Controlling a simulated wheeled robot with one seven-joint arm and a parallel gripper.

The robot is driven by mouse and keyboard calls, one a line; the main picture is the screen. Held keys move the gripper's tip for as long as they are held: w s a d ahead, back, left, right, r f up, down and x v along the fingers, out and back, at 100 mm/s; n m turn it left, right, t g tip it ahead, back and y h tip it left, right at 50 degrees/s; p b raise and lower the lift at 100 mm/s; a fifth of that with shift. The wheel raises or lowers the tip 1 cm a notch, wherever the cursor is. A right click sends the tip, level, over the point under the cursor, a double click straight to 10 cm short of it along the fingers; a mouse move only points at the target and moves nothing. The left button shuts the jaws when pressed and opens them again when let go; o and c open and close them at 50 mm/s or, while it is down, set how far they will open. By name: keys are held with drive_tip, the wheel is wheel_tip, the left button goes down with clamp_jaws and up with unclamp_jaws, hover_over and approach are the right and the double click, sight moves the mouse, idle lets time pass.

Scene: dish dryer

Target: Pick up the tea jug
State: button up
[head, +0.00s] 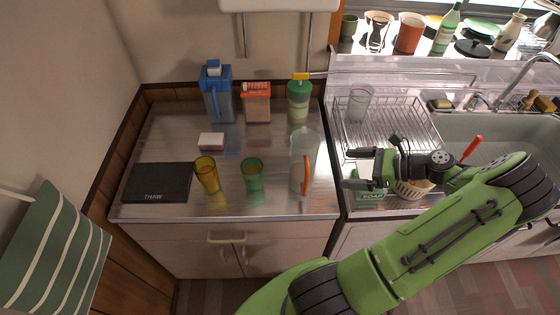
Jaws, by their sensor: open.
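A clear jug (297,150) with an orange handle (307,174) stands on the right part of the metal counter. I cannot tell for sure which one is the tea jug. My gripper (350,169) is open and empty, with its fingers pointing left. In the picture it is just right of the clear jug and apart from it.
A yellow cup (206,174), a green cup (252,174), a dark THAW board (157,183) and a sponge (211,141) lie left. A dish rack (415,125) holds a glass (358,103). A green soap box (370,194) is below my gripper in view.

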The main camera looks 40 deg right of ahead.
sight(303, 165)
drive_tip(key=shift+m, duration=0.3)
drive_tip(key=b+x, duration=0.4)
drive_tip(key=x, duration=1.1)
drive_tip(key=shift+w+d+r, duration=0.1)
drive_tip(key=shift+w+r, duration=0.1)
drive_tip(key=c, duration=1.1)
drive_tip(key=shift+c, duration=0.7)
drive_tip(key=shift+r, duration=0.1)
drive_tip(key=shift+r, duration=0.1)
